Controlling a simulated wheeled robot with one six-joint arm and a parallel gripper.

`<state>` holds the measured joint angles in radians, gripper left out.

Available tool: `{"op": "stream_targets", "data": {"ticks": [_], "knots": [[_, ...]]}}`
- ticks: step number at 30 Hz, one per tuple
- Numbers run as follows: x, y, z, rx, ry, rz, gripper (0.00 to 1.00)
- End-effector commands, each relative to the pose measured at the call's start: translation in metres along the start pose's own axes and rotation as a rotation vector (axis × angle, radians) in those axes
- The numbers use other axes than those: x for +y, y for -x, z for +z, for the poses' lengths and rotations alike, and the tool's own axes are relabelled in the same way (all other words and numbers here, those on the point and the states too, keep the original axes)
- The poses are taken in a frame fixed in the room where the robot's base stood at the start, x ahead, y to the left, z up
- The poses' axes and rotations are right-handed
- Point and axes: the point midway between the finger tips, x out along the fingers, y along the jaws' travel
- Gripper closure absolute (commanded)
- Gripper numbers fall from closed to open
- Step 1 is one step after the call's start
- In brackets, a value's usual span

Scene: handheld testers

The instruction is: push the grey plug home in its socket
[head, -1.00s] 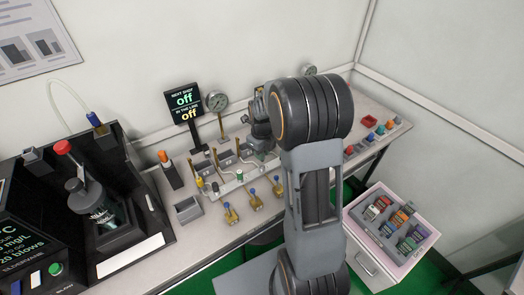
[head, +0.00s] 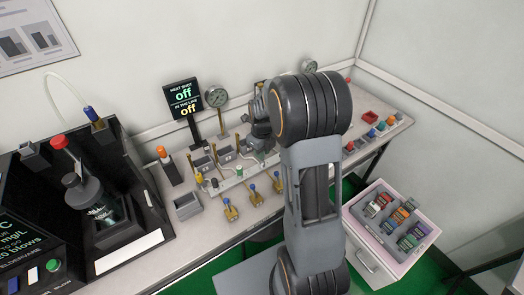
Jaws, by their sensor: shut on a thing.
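My gripper (head: 261,128) is low over the back of the bench, behind my large dark arm joint, beside the row of small fittings. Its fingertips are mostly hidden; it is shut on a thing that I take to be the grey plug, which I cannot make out. The socket is also hidden, so how deep the plug sits cannot be told. A pale rail (head: 228,187) with yellow, dark and green caps runs along the bench just left of the gripper.
A round gauge (head: 216,97) and a black display (head: 183,98) reading "off" stand behind the rail. Brass valves (head: 255,197) with blue tips stand in front. A black tester with a bottle (head: 92,200) is at left. An open drawer (head: 362,238) of coloured blocks is at right.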

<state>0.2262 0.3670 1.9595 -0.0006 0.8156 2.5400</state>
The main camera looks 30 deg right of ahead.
Motion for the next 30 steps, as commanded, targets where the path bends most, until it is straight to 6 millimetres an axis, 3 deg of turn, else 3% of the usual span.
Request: {"op": "stream_targets", "data": {"ticks": [30], "knots": [[0.0, -0.008, -0.0002, 0.001, 0.0, 0.0, 1.0]]}}
